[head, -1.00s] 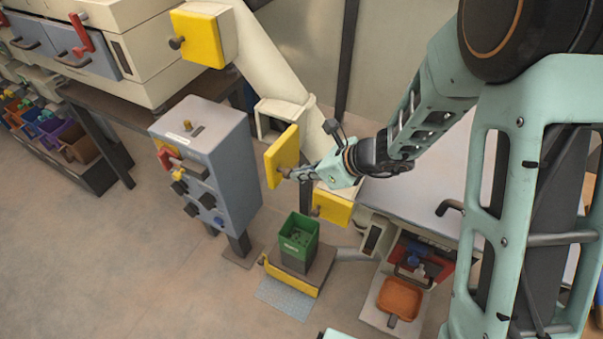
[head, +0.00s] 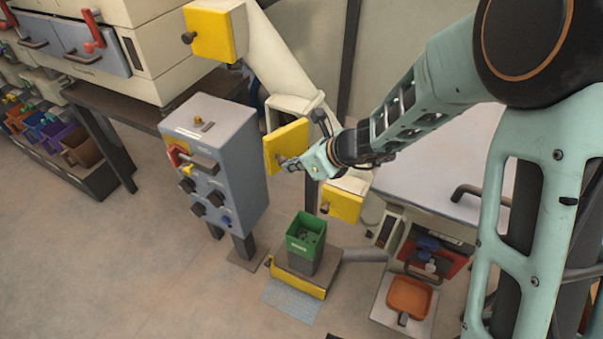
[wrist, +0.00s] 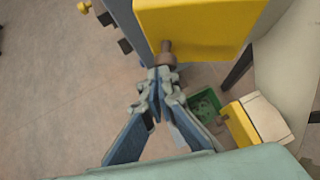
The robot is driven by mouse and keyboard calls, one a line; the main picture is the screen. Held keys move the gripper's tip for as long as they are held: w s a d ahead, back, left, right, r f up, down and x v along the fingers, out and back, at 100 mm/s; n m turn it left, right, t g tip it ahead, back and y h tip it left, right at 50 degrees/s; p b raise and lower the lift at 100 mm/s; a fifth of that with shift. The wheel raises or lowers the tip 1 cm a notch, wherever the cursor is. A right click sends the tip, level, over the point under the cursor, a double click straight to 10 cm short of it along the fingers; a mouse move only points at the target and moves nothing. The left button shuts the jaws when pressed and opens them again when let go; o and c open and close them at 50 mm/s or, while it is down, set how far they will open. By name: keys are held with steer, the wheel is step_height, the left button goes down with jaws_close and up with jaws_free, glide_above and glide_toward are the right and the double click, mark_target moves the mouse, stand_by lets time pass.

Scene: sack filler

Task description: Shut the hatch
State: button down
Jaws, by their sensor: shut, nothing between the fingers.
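The hatch is a yellow door (head: 284,140) with a small brown knob. It stands swung out from the cream sloping chute, with the open frame (head: 293,103) showing behind it. My gripper (head: 286,165) is at the knob on the door's outer face. In the wrist view the yellow door (wrist: 200,25) fills the top and its knob (wrist: 167,54) is just beyond my fingertips (wrist: 160,75). The fingers are shut with nothing between them. They are at or very near the knob; whether they touch it I cannot tell.
A grey control box (head: 213,150) with knobs stands left of the door. Other yellow doors are above (head: 210,33) and below (head: 341,205). A green bin (head: 306,238) sits on the scale below. A pale table (head: 440,160) lies to the right.

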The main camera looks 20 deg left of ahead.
mark_target(267, 155)
steer(key=shift+m+t, duration=0.6)
steer(key=shift+m, duration=0.2)
steer(key=a+b, duration=0.1)
steer(key=a, duration=0.1)
steer(key=a+b, duration=0.1)
steer(key=a, duration=0.2)
steer(key=a+b, duration=0.1)
steer(key=a, duration=0.1)
steer(key=shift+w+a+f, duration=0.1)
steer(key=shift+w+a, duration=0.05)
steer(key=shift+w, duration=0.2)
steer(key=w+a+m+t+h+b, duration=0.2)
steer(key=w+a+m+t, duration=0.1)
steer(key=w+a+m, duration=0.1)
steer(key=shift+w+a+m, duration=0.3)
steer(key=shift+w+a, duration=0.15)
steer(key=shift+a, duration=0.7)
